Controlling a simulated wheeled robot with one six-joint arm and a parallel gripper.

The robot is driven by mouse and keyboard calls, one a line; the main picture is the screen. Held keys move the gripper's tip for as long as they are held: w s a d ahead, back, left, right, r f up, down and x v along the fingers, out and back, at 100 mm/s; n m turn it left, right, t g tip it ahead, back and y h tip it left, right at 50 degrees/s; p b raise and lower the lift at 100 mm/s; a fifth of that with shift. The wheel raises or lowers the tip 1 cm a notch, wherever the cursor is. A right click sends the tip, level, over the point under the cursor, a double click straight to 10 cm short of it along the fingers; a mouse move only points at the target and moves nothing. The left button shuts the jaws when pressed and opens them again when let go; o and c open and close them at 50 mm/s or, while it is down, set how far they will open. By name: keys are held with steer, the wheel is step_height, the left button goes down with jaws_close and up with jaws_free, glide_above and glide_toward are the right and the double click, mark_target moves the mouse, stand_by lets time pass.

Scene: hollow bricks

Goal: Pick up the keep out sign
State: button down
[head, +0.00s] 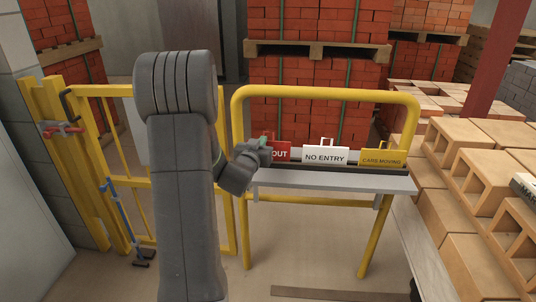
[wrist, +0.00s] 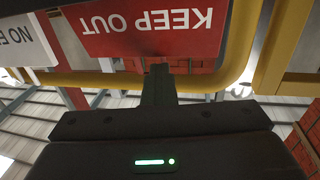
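The red KEEP OUT sign (head: 281,151) stands at the left end of a row of signs on the grey shelf of a yellow rail. In the head view my gripper (head: 265,150) covers its left part, so only "OUT" shows. In the wrist view the sign (wrist: 150,30) appears upside down and close. My gripper's dark finger (wrist: 158,75) reaches the sign's handle edge there. Only one finger outline shows, and it hides the handle. I cannot tell whether the fingers are closed on it.
A white NO ENTRY sign (head: 326,155) and a yellow CARS MOVING sign (head: 382,158) stand to the right on the same grey shelf (head: 330,180). The yellow rail (head: 325,92) arches over the signs. A yellow gate (head: 105,90) is at left; hollow bricks (head: 470,205) are stacked at right.

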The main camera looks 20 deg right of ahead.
steer(key=c, duration=1.8)
jaws_free()
steer(key=shift+a, duration=0.1)
